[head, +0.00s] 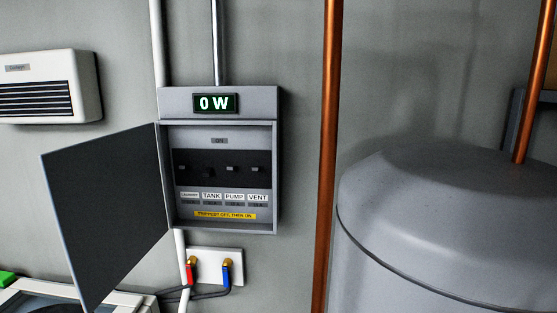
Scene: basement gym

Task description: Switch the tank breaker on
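The grey breaker box (276,180) is on the wall left of centre. Its dark door (105,215) hangs open to the left. Inside is a row of several small switches on a black strip, under a label that seems to read ON. The tank breaker (207,175) is above the TANK label (211,196); its lever sits lower than its neighbours. The display (214,103) on top reads 0 W. A yellow label (225,215) appears to read "TRIPPED? OFF, THEN ON". Neither of my grippers is in view.
A vertical copper pipe (328,150) stands right of the box, and a large grey tank (440,220) fills the lower right. A white heater (50,87) is at upper left. Red and blue taps (208,270) are below the box. The wall before the box's opening is unobstructed.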

